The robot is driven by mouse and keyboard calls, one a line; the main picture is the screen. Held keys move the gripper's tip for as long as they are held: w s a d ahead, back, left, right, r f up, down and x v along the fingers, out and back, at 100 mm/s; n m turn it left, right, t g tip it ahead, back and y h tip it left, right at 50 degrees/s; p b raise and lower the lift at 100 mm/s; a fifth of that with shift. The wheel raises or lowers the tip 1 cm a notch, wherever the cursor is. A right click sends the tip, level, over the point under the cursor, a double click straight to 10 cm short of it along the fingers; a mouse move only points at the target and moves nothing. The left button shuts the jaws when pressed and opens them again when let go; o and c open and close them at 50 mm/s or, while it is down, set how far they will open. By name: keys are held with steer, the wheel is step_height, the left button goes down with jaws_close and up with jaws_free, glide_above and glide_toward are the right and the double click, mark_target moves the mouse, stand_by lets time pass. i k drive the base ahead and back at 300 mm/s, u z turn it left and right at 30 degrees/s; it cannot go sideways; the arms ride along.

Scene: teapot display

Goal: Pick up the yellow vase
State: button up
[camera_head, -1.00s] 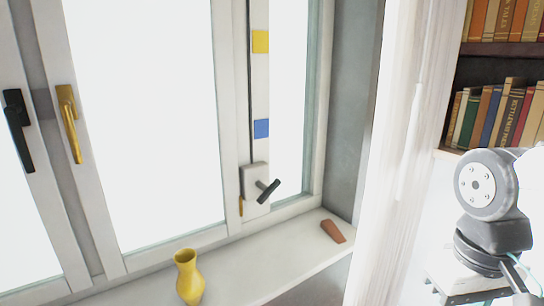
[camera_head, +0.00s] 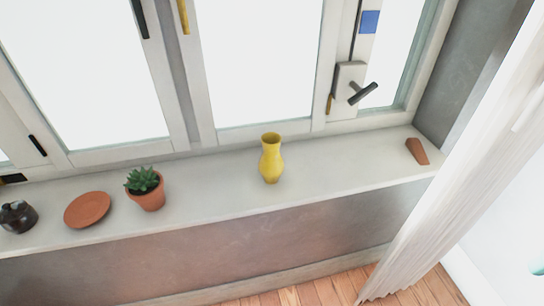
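The yellow vase (camera_head: 271,160) stands upright on the white windowsill (camera_head: 220,192), close to the middle of the head view. It has a narrow neck, a rounded body and an open top. Nothing covers it. My gripper is not in view.
Left of the vase on the sill are a succulent in a terracotta pot (camera_head: 147,192), a terracotta saucer (camera_head: 87,210) and a dark round pot (camera_head: 18,217). A brown wedge-shaped piece (camera_head: 417,151) lies at the right end. A white curtain (camera_head: 470,150) hangs at the right.

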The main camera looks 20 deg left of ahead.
mark_target(271, 163)
steer(key=u, duration=0.55)
steer(key=k, duration=1.3)
steer(key=u, duration=1.1)
steer(key=i, duration=1.45)
steer(key=z, duration=0.05)
